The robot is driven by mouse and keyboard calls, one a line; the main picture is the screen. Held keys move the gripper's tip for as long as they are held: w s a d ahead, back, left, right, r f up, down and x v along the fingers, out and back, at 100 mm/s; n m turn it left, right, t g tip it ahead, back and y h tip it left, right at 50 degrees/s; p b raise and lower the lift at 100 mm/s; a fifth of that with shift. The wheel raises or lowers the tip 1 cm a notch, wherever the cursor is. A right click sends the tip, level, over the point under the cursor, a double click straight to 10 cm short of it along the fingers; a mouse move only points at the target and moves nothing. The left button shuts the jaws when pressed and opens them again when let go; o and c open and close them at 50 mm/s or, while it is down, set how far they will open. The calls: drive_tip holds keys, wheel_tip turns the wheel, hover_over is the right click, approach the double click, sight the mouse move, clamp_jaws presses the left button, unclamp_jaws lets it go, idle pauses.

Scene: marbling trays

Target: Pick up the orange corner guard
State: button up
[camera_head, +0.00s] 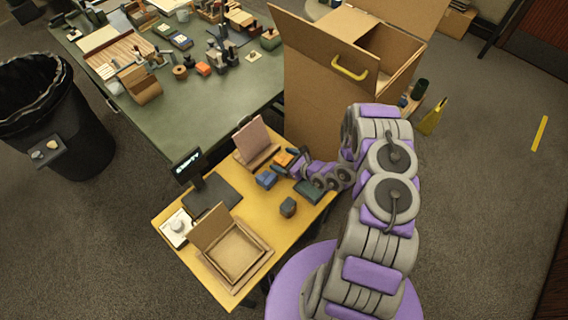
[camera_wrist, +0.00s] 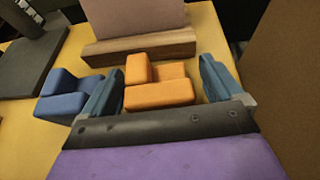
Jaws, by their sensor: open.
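The orange corner guard (camera_wrist: 160,94) sits on the yellow table in the wrist view, between the two blue-grey fingers of my gripper (camera_wrist: 160,92). The fingers are apart, with a small gap showing on each side of it. In the head view the orange corner guard (camera_head: 283,159) shows small, just beyond my gripper (camera_head: 287,168), partly hidden by it. A blue corner guard (camera_wrist: 68,95) lies just left of my left finger in the wrist view; it also shows in the head view (camera_head: 266,179).
A pinkish panel on a wooden base (camera_wrist: 138,47) stands close behind the orange piece. A tall cardboard box (camera_head: 318,100) rises at the table's right. A dark block (camera_head: 288,207), an open cardboard tray (camera_head: 235,255) and a dark stand (camera_head: 212,196) share the table.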

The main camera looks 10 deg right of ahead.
drive_tip(key=shift+w+a+f, duration=0.2)
drive_tip(key=shift+w+a, duration=0.2)
drive_tip(key=shift+c, duration=0.3)
drive_tip(key=c, duration=1)
drive_tip(key=shift+o, duration=0.2)
drive_tip(key=shift+r, duration=0.1)
